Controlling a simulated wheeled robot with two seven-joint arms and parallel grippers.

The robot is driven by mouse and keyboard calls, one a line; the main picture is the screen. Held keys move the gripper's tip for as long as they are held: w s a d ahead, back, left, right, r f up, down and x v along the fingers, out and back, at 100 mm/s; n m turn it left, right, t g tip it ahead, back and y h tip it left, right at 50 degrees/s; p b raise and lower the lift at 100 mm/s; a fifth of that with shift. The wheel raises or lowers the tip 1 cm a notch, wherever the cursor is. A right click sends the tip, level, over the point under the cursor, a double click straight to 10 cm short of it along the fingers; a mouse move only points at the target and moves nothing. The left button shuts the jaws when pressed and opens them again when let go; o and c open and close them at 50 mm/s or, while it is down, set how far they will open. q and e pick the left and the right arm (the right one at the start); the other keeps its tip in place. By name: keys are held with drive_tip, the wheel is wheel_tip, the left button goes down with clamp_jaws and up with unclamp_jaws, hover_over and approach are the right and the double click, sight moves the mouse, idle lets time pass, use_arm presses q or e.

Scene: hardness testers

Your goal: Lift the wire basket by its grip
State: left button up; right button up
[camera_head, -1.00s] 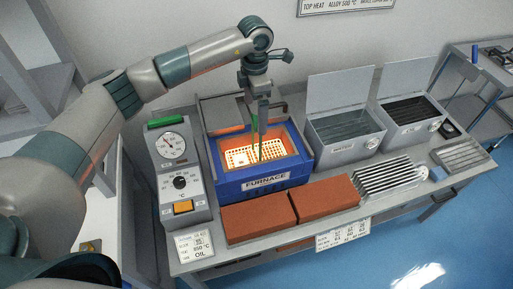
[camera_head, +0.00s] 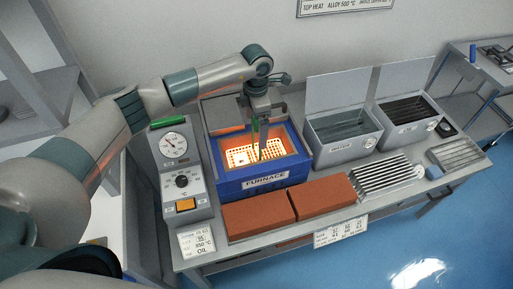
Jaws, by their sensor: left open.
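The wire basket (camera_head: 240,158) sits inside the glowing blue furnace (camera_head: 262,184), its perforated floor lit yellow-orange. My left gripper (camera_head: 258,140) points down from above into the furnace opening, over the basket. A green strip, perhaps the basket's grip (camera_head: 255,131), shows upright between or beside the fingers. The gripper is open, and I cannot tell whether a finger touches the grip. My right gripper does not show.
A control box (camera_head: 182,170) with dials stands left of the furnace. Two red-brown bricks (camera_head: 258,215) lie in front. Open-lidded water (camera_head: 341,135) and second tanks (camera_head: 408,120) stand to the right. A metal rack (camera_head: 385,179) lies before them.

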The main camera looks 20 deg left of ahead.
use_arm(q)
drive_tip(key=shift+f+p, duration=0.35)
drive_tip(key=shift+f, duration=1)
drive_tip(key=shift+c, duration=0.4)
drive_tip(key=c, duration=1.8)
drive_tip(key=shift+r, duration=0.1)
wheel_tip(320, 180, up, 9)
drive_tip(key=b, duration=0.3)
drive_tip(key=shift+w+b, duration=0.1)
drive_tip(key=shift+b, duration=0.3)
drive_tip(key=shift+r, duration=0.5)
